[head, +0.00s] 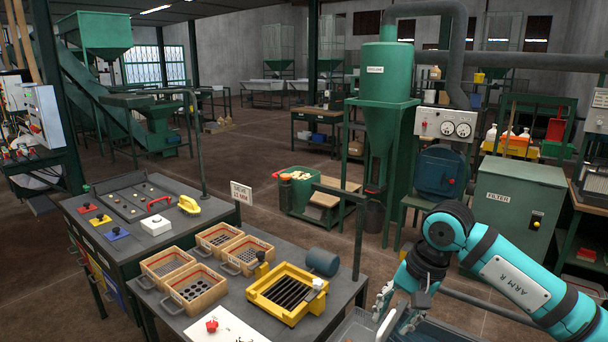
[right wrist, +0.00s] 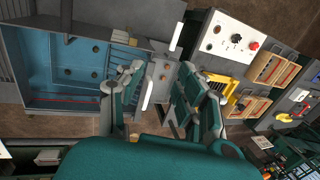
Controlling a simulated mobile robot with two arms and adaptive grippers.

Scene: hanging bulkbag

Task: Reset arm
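My right arm reaches in from the right in the head view, with "ARM R" on its teal link. My right gripper (head: 396,312) points down near the bottom edge, to the right of the table with the yellow frame. In the right wrist view my right gripper (right wrist: 161,74) has its two green fingers spread apart, and nothing shows held between them. A blue-lined bin (right wrist: 75,75) lies to the left of the fingers there. My left arm and left gripper are not in view.
A dark table (head: 345,290) holds a yellow slotted frame (head: 287,292) and several wooden boxes (head: 195,290). A post with a rail stands at its far right corner. A green filter cabinet (head: 520,205) and a blue motor housing (head: 440,172) stand behind my right arm. Open floor lies beyond the table.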

